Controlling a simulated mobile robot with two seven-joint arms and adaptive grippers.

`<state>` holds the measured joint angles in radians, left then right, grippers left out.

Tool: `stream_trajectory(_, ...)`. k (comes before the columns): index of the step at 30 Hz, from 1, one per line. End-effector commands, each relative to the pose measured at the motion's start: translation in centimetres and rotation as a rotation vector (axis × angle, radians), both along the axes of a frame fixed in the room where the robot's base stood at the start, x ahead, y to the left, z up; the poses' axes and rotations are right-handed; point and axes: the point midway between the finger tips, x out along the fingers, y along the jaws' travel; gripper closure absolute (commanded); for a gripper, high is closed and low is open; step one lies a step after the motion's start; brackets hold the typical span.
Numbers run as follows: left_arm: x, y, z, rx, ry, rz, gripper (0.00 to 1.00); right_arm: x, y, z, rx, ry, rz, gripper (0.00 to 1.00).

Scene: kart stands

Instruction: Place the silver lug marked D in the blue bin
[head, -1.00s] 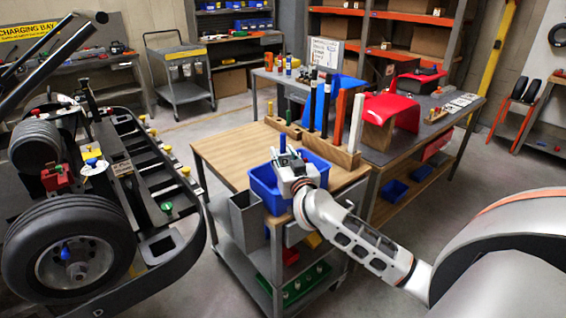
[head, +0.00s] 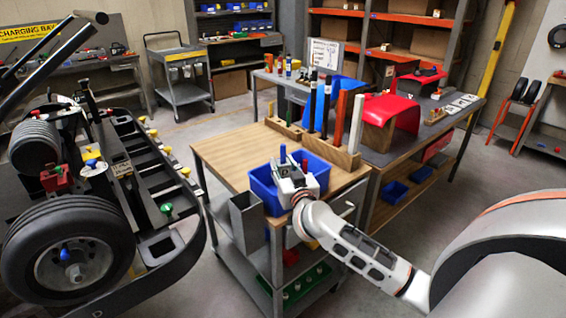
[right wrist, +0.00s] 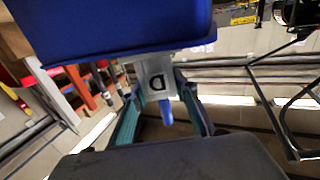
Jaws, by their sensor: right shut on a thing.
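The silver lug (right wrist: 157,82), with a black D on its face, is between the teal fingers of my right gripper (right wrist: 160,110) in the right wrist view. The gripper is shut on it. In the head view my right gripper (head: 290,178) is at the blue bin (head: 262,188) on the wooden-topped cart, overlapping the bin's right part. The lug cannot be made out there. In the right wrist view the blue bin (right wrist: 110,35) fills the upper left, close to the lug. I cannot tell whether they touch. My left gripper is out of view.
A grey open box (head: 246,214) hangs at the cart's front left. A wooden block with upright coloured bars (head: 332,152) stands behind the bin. The wooden top (head: 225,150) is bare at the left. A kart (head: 90,200) stands at the far left.

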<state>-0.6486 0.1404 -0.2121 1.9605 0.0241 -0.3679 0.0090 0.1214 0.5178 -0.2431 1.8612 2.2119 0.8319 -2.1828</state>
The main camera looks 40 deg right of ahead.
Motion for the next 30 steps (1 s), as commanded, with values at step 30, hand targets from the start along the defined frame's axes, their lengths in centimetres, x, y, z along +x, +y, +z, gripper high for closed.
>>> stream_trajectory(30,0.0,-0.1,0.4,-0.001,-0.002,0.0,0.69,-7.6,2.5,1.3,-0.002,0.002,0.001,0.55)
